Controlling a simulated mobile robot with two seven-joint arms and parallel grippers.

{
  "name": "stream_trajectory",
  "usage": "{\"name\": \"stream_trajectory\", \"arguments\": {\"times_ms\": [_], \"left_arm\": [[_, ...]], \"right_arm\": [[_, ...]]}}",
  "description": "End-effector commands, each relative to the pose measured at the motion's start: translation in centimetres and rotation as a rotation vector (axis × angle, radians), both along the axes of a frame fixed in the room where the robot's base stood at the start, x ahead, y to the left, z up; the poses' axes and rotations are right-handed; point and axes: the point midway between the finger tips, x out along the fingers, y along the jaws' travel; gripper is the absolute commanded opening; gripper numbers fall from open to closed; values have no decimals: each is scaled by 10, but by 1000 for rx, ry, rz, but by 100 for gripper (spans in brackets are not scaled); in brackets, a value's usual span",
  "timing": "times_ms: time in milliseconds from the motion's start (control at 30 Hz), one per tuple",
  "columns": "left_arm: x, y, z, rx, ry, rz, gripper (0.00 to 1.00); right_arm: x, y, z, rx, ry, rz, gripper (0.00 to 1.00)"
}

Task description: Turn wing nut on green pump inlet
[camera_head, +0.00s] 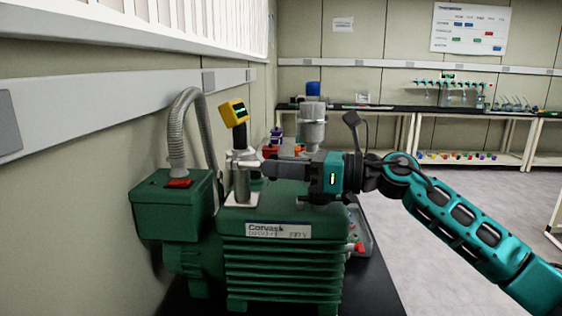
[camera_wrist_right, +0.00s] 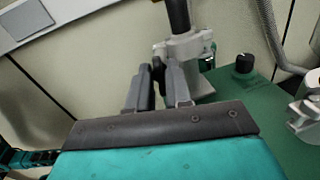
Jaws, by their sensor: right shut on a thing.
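The green pump (camera_head: 282,270) stands on a dark surface, with a label on its front. Its metal inlet (camera_head: 240,182) rises from the top left, with a light-coloured clamp around it. The clamp (camera_wrist_right: 186,46) also shows in the right wrist view, below a dark neck. My right gripper (camera_head: 264,168) reaches in from the right at the clamp's height. In the right wrist view, its two grey fingers (camera_wrist_right: 158,82) are shut on the small dark wing nut (camera_wrist_right: 158,70) at the clamp's side. The fingers partly hide the wing nut. My left gripper is in neither view.
A yellow gauge (camera_head: 233,112) sits on top of the inlet. A grey corrugated hose (camera_head: 176,125) rises from the green box (camera_head: 172,205) at the left, near the wall. A metal cylinder (camera_head: 313,128) stands behind my gripper. Open floor (camera_head: 455,240) lies to the right.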

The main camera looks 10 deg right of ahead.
Motion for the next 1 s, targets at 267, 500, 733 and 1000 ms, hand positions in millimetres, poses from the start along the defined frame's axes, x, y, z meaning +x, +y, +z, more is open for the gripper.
{"name": "stream_trajectory", "arguments": {"times_ms": [267,500,733,1000], "left_arm": [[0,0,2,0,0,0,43],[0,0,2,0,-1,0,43],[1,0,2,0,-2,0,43],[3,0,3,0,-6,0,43]], "right_arm": [[0,0,0,48,127,-1,0],[0,0,0,66,170,0,0],[0,0,0,67,173,0,0],[0,0,0,66,172,-1,31]]}}
